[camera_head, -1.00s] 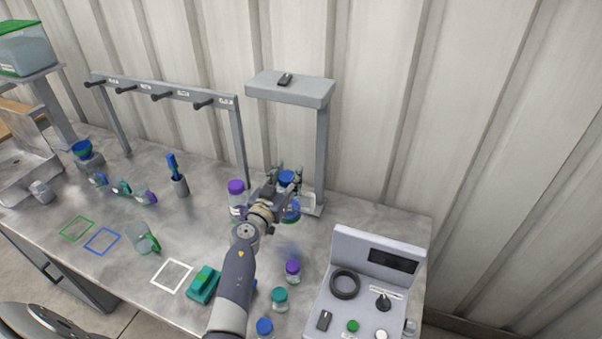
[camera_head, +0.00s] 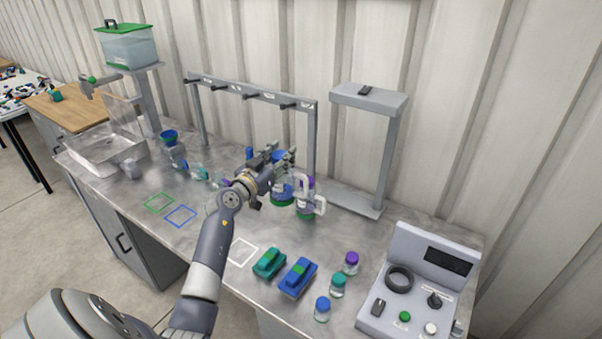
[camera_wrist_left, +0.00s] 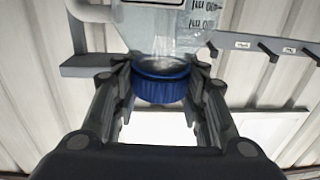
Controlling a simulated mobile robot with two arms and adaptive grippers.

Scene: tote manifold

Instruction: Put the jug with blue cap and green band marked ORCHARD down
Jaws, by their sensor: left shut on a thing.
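My left gripper (camera_head: 277,158) is shut on the blue-capped jug (camera_head: 282,188), held upright around its cap. The jug's lower part shows blue with some green near the bottom; the ORCHARD marking cannot be read. The left wrist view shows the blue cap (camera_wrist_left: 162,86) between the fingers, and the clear body with volume marks and part of a white handle (camera_wrist_left: 88,10) beyond it. Whether the jug's base touches the bench cannot be told. A purple-capped jug (camera_head: 304,199) with a white handle stands close on its right. My right gripper is not in view.
The peg rail (camera_head: 254,94) stands behind the jugs, and a raised shelf (camera_head: 368,98) is at right. White (camera_head: 242,251), blue (camera_head: 181,216) and green (camera_head: 159,202) outlines mark the bench. Small capped jars (camera_head: 338,286) and a control console (camera_head: 420,285) are at front right.

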